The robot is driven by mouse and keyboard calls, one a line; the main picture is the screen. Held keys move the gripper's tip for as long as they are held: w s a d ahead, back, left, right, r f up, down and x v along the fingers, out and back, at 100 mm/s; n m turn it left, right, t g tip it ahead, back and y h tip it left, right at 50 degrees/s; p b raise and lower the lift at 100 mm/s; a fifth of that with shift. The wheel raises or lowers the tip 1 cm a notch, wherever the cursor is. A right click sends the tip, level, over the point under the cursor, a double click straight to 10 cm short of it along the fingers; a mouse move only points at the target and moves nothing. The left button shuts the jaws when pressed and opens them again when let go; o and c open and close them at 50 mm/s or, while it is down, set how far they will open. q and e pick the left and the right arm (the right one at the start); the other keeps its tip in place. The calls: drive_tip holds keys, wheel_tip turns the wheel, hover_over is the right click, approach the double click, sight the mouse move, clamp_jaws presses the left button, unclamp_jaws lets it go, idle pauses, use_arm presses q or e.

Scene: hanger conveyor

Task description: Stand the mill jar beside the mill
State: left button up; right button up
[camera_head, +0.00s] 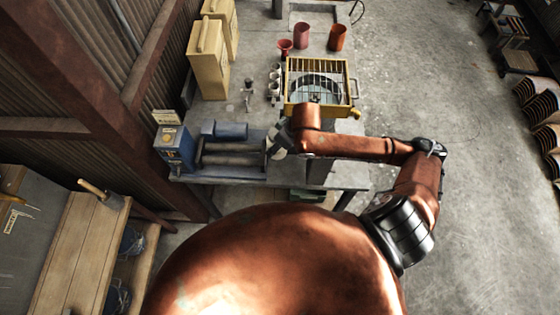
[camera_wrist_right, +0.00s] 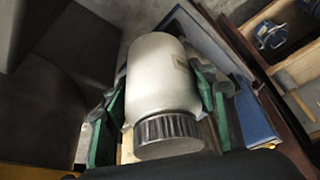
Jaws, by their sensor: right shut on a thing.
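The mill jar (camera_wrist_right: 162,75) is a pale cylinder with a dark ribbed lid, large in the right wrist view. The green fingers of my right gripper (camera_wrist_right: 163,112) stand on both sides of it and are shut on it. In the head view my right gripper (camera_head: 277,143) is at the right end of the mill (camera_head: 228,158), a blue machine with dark rollers on the bench. The jar is hard to make out there, and I cannot tell if it touches the mill. My left gripper is not in view.
Behind the mill stand yellow canisters (camera_head: 208,62), small cups (camera_head: 274,85) and a yellow caged basin (camera_head: 318,88). Red and orange beakers (camera_head: 302,36) stand farther back. The bench edge runs in front of the mill.

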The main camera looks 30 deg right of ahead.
wheel_tip(320, 180, down, 14)
drive_tip(key=shift+r, duration=0.2)
wheel_tip(320, 180, down, 3)
drive_tip(key=shift+f, duration=0.4)
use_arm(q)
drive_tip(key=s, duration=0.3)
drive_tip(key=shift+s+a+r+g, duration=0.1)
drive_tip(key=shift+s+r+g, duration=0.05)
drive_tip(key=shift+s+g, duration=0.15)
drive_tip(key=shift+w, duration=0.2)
use_arm(e)
drive_tip(key=shift+f, duration=0.15)
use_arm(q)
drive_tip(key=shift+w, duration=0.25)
use_arm(e)
drive_tip(key=o, duration=1.9)
drive_tip(key=shift+s, duration=0.1)
drive_tip(key=shift+v, duration=3.85)
